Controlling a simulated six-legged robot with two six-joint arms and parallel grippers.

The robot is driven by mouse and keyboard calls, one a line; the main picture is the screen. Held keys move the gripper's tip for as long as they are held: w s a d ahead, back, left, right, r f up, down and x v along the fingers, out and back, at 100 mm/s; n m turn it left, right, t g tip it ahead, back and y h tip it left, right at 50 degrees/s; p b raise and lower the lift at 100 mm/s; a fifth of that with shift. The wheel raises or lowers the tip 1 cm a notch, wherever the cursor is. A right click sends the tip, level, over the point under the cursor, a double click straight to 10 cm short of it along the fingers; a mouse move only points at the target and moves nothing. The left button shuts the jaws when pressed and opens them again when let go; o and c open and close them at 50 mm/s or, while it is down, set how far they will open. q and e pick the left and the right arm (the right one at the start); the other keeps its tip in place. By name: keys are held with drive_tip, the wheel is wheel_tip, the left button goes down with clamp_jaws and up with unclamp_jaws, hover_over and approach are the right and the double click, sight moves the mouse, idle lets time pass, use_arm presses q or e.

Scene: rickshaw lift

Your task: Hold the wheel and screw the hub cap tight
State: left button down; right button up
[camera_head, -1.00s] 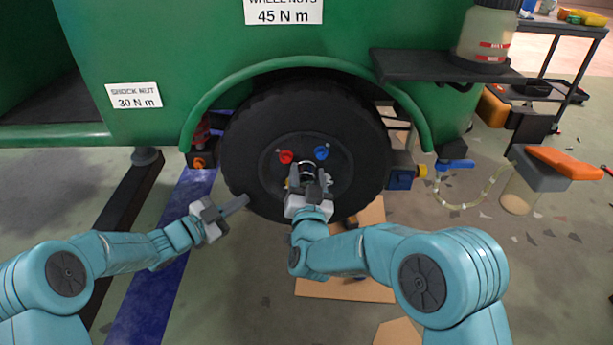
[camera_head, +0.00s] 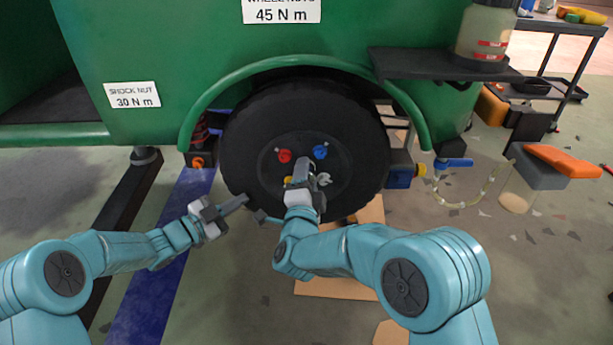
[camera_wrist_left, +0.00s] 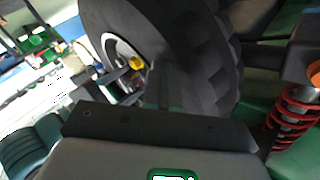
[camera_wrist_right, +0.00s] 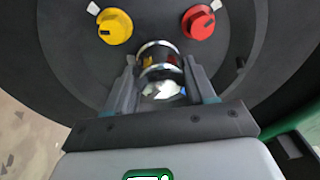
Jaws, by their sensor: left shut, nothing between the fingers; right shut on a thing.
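The black wheel (camera_head: 345,168) stands under the green rickshaw's arch, its hub face towards me. The shiny metal hub cap (camera_wrist_right: 158,62) sits at the wheel's centre in the right wrist view. In the head view it is mostly hidden by my right gripper (camera_head: 308,172). That gripper is shut on the hub cap, with one finger on each side of it. My left gripper (camera_head: 238,202) is shut and empty beside the lower left of the tyre. The tyre (camera_wrist_left: 190,60) also shows just beyond it in the left wrist view; I cannot tell whether they touch.
Red (camera_head: 284,156) and blue (camera_head: 320,152) knobs sit on the wheel face, with a yellow knob (camera_wrist_right: 115,26) beside the cap. The green fender (camera_head: 270,68) arches above. A black shelf (camera_head: 420,65) with a bottle juts out at right.

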drive_tip(key=m, duration=0.5)
drive_tip(key=shift+a+r+g+h, duration=0.3)
use_arm(q)
drive_tip(key=shift+w+a+r, duration=0.1)
drive_tip(key=shift+w+r, duration=0.2)
drive_tip(key=shift+r, duration=0.05)
use_arm(e)
drive_tip(key=m, duration=0.4)
drive_tip(key=shift+r+m, duration=0.1)
drive_tip(key=shift+m, duration=0.3)
drive_tip(key=o, duration=0.7)
drive_tip(key=shift+d, duration=0.1)
drive_tip(key=shift+o, duration=0.2)
drive_tip(key=shift+g, duration=0.3)
drive_tip(key=shift+s, duration=0.25)
drive_tip(key=s+a, duration=0.1)
drive_tip(key=s, duration=1)
drive_tip(key=shift+s+a+f, duration=0.2)
drive_tip(key=shift+s+a, duration=0.15)
drive_tip(key=shift+a, duration=0.05)
